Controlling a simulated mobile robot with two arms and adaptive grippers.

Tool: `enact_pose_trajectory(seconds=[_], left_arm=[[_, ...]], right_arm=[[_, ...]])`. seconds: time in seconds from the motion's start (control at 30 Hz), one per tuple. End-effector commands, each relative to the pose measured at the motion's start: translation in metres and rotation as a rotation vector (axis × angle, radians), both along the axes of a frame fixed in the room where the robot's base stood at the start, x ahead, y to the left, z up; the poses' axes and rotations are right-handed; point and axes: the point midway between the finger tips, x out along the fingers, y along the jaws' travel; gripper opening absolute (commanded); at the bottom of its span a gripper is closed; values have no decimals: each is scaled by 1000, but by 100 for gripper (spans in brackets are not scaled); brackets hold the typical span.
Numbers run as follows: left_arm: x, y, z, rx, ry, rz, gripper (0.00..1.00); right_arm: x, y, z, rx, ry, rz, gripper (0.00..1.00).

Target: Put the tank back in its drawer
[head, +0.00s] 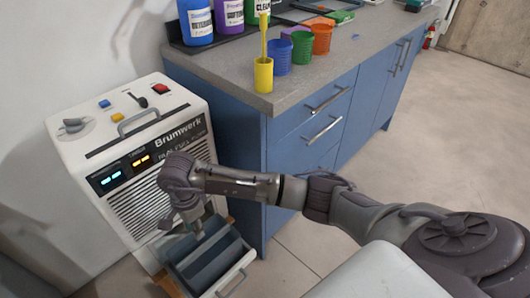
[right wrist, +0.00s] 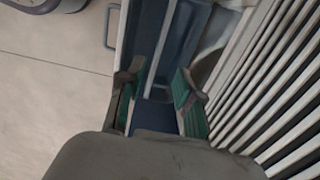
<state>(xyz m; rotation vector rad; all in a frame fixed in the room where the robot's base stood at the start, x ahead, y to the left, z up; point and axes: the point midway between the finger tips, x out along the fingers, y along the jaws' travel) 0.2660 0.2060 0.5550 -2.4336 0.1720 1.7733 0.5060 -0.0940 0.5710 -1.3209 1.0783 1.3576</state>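The white Brumwerk machine (head: 150,165) stands at the left with its drawer (head: 240,272) pulled out at the bottom. A dark blue-grey open-topped tank (head: 212,262) shows in the drawer; its rear part is hidden by my arm, so I cannot tell how fully it is seated. It also shows in the right wrist view (right wrist: 176,35). My right gripper (head: 195,230) is low over the back of the drawer, close to the machine's front. In the right wrist view its green-padded fingers (right wrist: 158,98) are apart, with blue surface visible between them; contact is unclear. My left gripper is not in view.
A blue cabinet (head: 300,145) with a grey countertop stands close to the right of the drawer. Bottles and coloured cups, including a yellow cup (head: 263,75), stand on top. The vent grille (right wrist: 265,85) is close beside the right gripper. Open floor (head: 455,125) lies at the right.

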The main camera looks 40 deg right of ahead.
Motion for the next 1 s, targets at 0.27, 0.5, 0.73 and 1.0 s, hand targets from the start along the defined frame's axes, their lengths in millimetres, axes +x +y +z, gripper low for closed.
enact_pose_trajectory(seconds=[0.27, 0.5, 0.73, 1.0], left_arm=[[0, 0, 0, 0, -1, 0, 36], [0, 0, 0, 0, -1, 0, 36], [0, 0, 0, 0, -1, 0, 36], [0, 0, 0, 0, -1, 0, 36]], right_arm=[[-56, 151, 42, 772, 110, -170, 35], [-55, 191, 187, 1624, 379, -699, 35], [-3, 81, 241, 2215, 719, -1473, 35], [-18, -72, 131, -1586, -725, 1799, 35]])
